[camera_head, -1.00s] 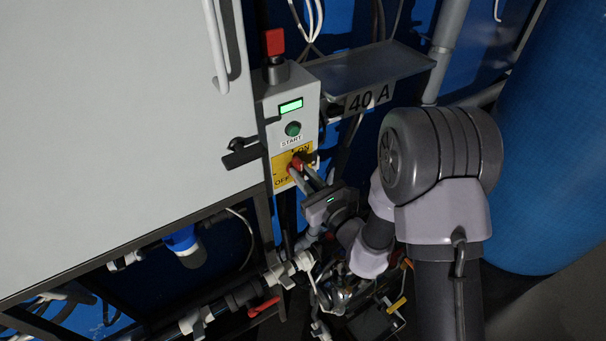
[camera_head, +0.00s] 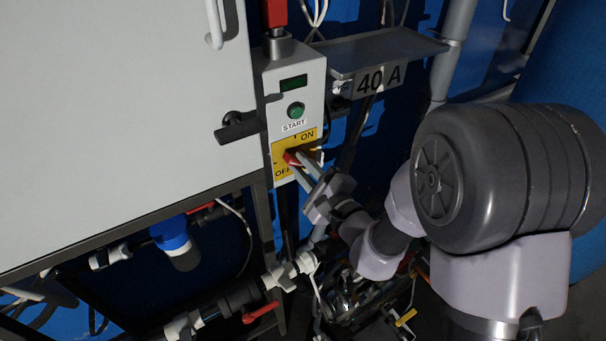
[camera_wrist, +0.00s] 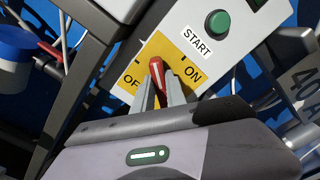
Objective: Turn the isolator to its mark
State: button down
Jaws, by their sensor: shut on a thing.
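The isolator is a red handle (camera_head: 291,157) on a yellow plate (camera_head: 281,172) marked ON at upper right and OFF at lower left, low on the grey control box. In the wrist view the red handle (camera_wrist: 159,76) lies between the words OFF and ON, with a pale line along it. My gripper (camera_head: 303,166) is shut on the handle, one finger on each side; its fingertips also show in the wrist view (camera_wrist: 162,92). The fingers hide the lower part of the handle, so its exact angle against the marks is hard to tell.
Above the plate are a green START button (camera_head: 295,110) and a dark display (camera_head: 293,83). A black cabinet latch (camera_head: 238,126) juts out on the left. A shelf with a 40 A sign (camera_head: 379,79) is at right. Pipes with a red-handled valve (camera_head: 261,312) run below.

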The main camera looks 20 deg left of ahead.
jog(key=n+b, duration=0.3)
jog(key=b, duration=0.1)
jog(key=f+n+b, duration=0.1)
jog(key=n+b, duration=0.3)
jog(key=shift+s, duration=0.15)
jog(key=shift+n, duration=0.3)
jog(key=c, duration=1.4)
grip_release()
jog(key=shift+r, duration=0.1)
jog(key=shift+o, duration=0.2)
